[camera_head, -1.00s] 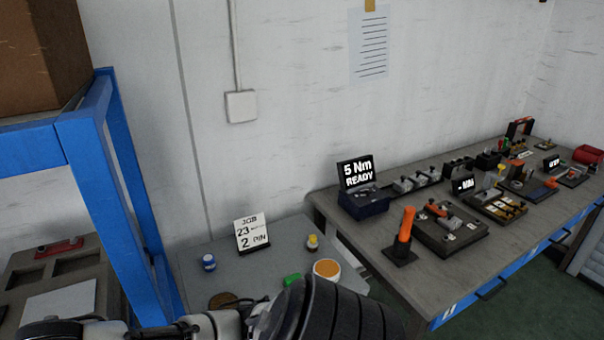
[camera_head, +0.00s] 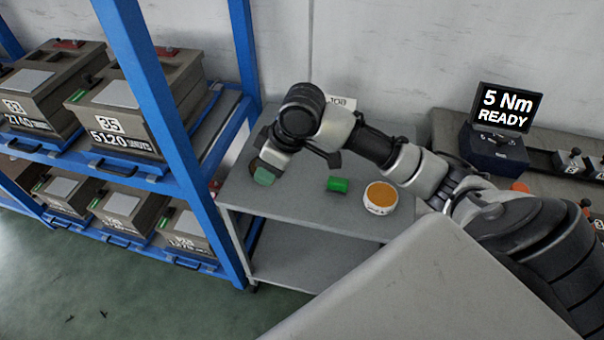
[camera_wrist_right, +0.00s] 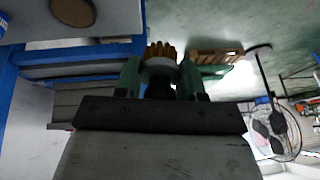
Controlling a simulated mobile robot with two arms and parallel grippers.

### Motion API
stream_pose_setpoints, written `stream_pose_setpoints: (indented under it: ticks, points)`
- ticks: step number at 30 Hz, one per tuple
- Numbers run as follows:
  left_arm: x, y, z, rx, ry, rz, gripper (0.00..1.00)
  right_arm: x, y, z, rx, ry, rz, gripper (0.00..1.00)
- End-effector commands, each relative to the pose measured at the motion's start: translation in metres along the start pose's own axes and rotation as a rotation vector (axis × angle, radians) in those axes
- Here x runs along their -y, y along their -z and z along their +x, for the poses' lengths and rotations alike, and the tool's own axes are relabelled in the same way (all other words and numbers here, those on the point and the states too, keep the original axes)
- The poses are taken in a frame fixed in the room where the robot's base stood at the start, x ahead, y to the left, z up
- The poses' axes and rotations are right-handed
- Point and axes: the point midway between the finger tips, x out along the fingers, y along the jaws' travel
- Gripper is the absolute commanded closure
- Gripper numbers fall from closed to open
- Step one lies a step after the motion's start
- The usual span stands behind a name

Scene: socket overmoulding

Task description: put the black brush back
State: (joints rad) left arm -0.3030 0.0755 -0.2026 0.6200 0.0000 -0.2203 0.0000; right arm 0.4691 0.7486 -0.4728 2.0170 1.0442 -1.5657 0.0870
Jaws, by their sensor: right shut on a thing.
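My right gripper (camera_head: 265,172) is over the left end of the grey cart top in the head view, with its arm reaching in from the right. In the right wrist view, my right gripper (camera_wrist_right: 160,80) is shut on the black brush (camera_wrist_right: 160,87), its yellow-brown bristles (camera_wrist_right: 160,52) showing between the green fingers. In the head view I cannot make out the brush behind the fingers and wrist. My left gripper is not in view.
The grey cart top (camera_head: 300,205) carries a green block (camera_head: 338,184) and a white tub with an orange top (camera_head: 380,197). A brown disc (camera_wrist_right: 73,10) shows in the wrist view. A blue rack (camera_head: 165,110) with heavy moulds stands at the left. My arm partly covers the job sign (camera_head: 342,102).

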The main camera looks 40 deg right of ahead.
Motion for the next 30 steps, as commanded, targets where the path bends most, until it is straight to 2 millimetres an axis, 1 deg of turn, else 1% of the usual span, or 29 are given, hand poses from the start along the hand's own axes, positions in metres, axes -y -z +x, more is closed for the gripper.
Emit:
stream_pose_setpoints:
  ticks: [1, 3, 6, 9, 12, 14, 17, 20, 24, 30]
  points:
    - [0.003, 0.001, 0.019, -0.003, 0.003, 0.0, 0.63, -0.006, -0.013, 0.016, 0.051, 0.023, -0.109, 0.84]
    - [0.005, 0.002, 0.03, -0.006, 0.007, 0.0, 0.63, -0.01, -0.027, 0.025, 0.116, 0.058, -0.268, 0.84]
    - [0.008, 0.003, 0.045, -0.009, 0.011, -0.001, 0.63, -0.014, -0.045, 0.035, 0.19, 0.089, -0.478, 0.84]
    - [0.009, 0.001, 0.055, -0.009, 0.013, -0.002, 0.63, -0.018, -0.059, 0.041, 0.244, 0.107, -0.646, 0.84]
    - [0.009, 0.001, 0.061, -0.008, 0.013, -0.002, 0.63, -0.02, -0.068, 0.043, 0.274, 0.114, -0.759, 0.84]
    - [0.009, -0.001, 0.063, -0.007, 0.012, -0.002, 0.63, -0.021, -0.071, 0.043, 0.283, 0.115, -0.799, 0.84]
    - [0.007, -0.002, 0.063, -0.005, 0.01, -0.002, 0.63, -0.028, -0.073, 0.047, 0.291, 0.119, -0.829, 0.84]
    - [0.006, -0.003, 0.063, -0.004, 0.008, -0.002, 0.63, -0.046, -0.072, 0.056, 0.292, 0.12, -0.83, 0.84]
    - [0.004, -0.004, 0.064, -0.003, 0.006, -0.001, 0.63, -0.079, -0.07, 0.073, 0.29, 0.118, -0.828, 0.84]
    - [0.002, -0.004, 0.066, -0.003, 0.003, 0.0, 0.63, -0.119, -0.068, 0.094, 0.29, 0.118, -0.828, 0.84]
